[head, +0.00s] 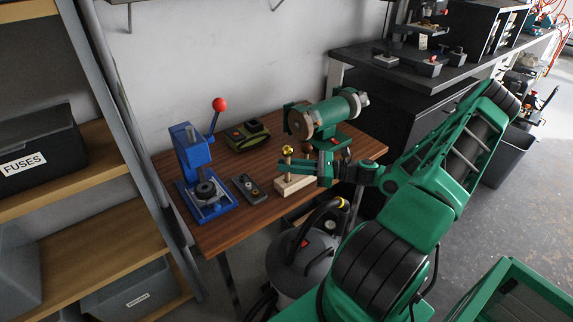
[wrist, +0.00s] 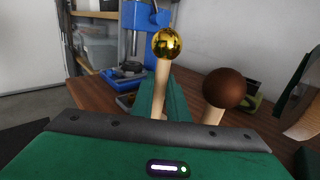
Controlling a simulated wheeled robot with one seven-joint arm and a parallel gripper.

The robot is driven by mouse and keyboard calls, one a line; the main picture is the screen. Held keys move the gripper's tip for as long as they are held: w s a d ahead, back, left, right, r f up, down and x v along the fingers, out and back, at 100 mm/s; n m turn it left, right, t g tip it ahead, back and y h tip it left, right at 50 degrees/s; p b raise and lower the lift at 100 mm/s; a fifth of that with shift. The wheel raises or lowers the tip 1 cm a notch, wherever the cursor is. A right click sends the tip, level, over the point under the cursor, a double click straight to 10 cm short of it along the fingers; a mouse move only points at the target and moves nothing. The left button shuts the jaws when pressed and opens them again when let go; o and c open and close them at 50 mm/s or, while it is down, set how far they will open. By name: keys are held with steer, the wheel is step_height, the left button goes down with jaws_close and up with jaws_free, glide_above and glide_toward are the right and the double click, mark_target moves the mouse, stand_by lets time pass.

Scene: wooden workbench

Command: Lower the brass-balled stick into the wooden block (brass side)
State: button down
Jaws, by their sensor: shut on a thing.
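The brass-balled stick (head: 287,162) is upright, with its shiny ball on top; the ball also shows in the wrist view (wrist: 167,43). My gripper (head: 290,169) is shut on the pale stick below the ball. The stick is over the wooden block (head: 294,187), which sits near the front of the bench. Its lower end meets or overlaps the block in the picture; I cannot tell whether it is in a hole. A second stick with a dark brown ball (wrist: 224,87) stands to the right in the wrist view, apart from the brass one.
A blue press with a red-knobbed lever (head: 198,170) stands left on the wooden bench (head: 225,232). A small grey control box (head: 246,187) lies between press and block. A green bench grinder (head: 322,118) and a green-black device (head: 247,136) are behind. A round grey vacuum (head: 300,262) stands in front.

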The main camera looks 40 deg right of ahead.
steer(key=shift+f, duration=1.15)
steer(key=c, duration=1.6)
jaws_free()
steer(key=shift+c, duration=0.2)
steer(key=v, duration=1)
steer(key=shift+s+d, duration=0.25)
steer(key=shift+d, duration=0.1)
